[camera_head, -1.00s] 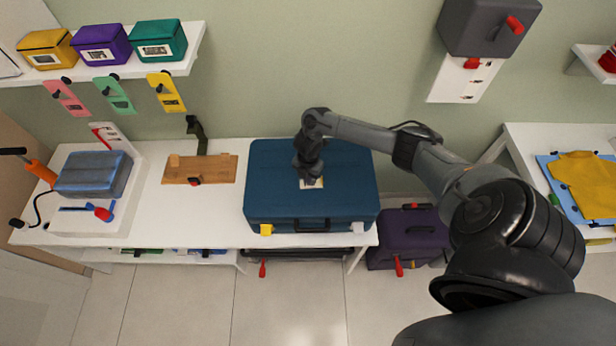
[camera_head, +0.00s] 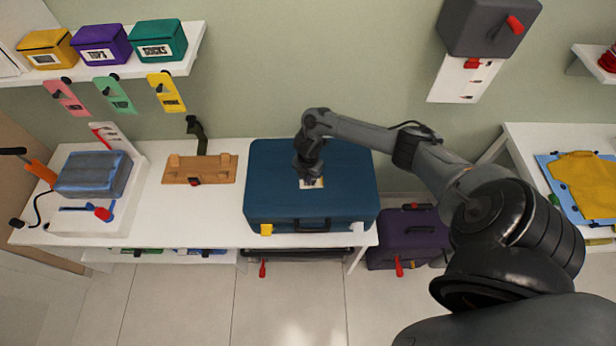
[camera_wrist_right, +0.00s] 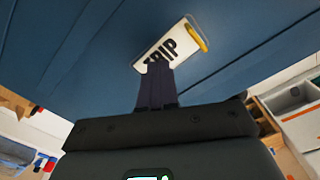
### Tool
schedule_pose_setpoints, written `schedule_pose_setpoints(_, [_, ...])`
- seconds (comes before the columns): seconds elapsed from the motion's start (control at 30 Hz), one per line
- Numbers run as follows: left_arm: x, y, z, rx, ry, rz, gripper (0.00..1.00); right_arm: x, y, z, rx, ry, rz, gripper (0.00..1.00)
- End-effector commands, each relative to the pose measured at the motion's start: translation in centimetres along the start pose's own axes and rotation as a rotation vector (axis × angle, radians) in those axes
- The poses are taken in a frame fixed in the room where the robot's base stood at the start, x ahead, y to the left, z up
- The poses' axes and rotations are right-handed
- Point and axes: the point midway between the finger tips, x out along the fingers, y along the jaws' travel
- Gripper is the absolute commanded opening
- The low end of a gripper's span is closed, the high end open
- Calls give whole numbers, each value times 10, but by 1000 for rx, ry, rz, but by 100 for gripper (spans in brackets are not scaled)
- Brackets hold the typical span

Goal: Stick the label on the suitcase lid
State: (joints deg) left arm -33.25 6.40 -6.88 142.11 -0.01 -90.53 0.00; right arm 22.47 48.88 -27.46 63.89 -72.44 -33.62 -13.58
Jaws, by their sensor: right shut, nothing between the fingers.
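The blue suitcase (camera_head: 350,195) lies shut on the white table in the head view, its handle and latches toward the front. The label (camera_head: 316,184) is a pale card on the suitcase lid, partly hidden by my right gripper. In the right wrist view the label (camera_wrist_right: 172,42) shows dark letters, part of them hidden by my fingers, and a yellow tab at one end. My right gripper (camera_head: 310,180) points down at the label. In the wrist view the right fingers (camera_wrist_right: 157,68) are shut with their tips over the label's near edge; I cannot tell whether they touch it. My left gripper is not in view.
A wooden board (camera_head: 200,172) and a grey-blue box on a white stand (camera_head: 88,222) are left of the suitcase. A purple suitcase (camera_head: 405,240) stands on the floor at the right. Small labelled boxes sit on the shelf (camera_head: 185,65) above.

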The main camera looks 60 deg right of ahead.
Motion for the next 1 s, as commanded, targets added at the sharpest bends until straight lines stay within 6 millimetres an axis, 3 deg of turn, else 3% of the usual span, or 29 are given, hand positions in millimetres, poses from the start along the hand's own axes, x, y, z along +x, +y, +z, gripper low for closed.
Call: schedule_pose_setpoints(1.0, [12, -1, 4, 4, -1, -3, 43, 15, 0, 0, 0, 0, 0, 0])
